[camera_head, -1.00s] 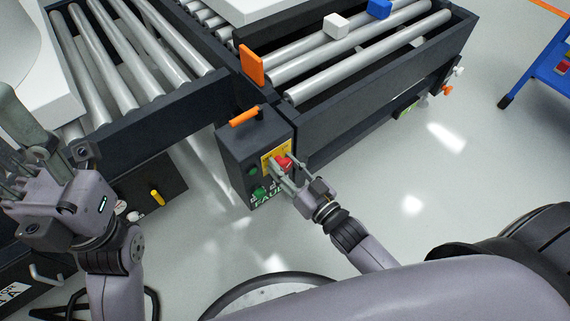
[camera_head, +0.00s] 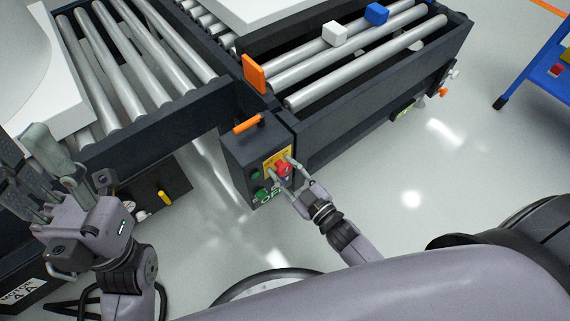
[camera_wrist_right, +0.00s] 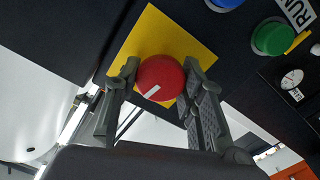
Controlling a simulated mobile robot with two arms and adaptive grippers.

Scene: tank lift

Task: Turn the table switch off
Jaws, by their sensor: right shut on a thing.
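The table switch is a round red knob (camera_head: 283,169) on a yellow plate (camera_head: 269,164), on the front of a dark control box (camera_head: 240,163). In the right wrist view the red knob (camera_wrist_right: 166,72) carries a white mark slanting toward the lower left, and the yellow plate (camera_wrist_right: 150,35) shows behind it. My right gripper (camera_head: 284,170) has one finger on each side of the knob and is shut on it. Its fingertips also flank the knob in the right wrist view (camera_wrist_right: 160,68). My left gripper (camera_head: 40,165) is open and empty at the left edge, away from the box.
A green button (camera_wrist_right: 272,37) and a blue one (camera_wrist_right: 226,2) sit beside the knob. An orange handle (camera_head: 247,124) tops the box. Roller conveyors (camera_head: 150,95) stand behind and left; a white block (camera_head: 335,33) and a blue block (camera_head: 376,13) lie on the right one.

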